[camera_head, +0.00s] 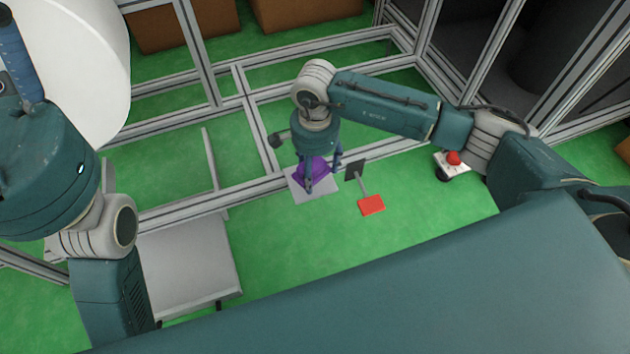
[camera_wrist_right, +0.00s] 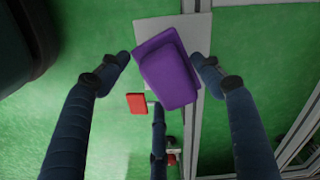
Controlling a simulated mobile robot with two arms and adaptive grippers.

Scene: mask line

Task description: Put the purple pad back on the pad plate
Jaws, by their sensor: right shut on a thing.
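The purple pad (camera_head: 312,168) is in my right gripper (camera_head: 320,176) at the middle of the head view. It also shows between the fingers in the right wrist view (camera_wrist_right: 168,72), slightly turned. My right gripper points down and is shut on the pad. The light grey pad plate (camera_head: 320,188) lies directly under the pad; its bare part shows in the right wrist view (camera_wrist_right: 197,30). I cannot tell whether the pad touches the plate. Only part of my left gripper (camera_head: 20,55) shows at the upper left edge, so its opening is hidden.
A red square (camera_head: 371,205) and a dark square (camera_head: 354,169) sit just right of the plate. A red button on a white box (camera_head: 453,159) stands farther right. Aluminium frame bars (camera_head: 240,190) run behind the plate. A grey panel (camera_head: 190,262) lies at lower left. Green floor is around.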

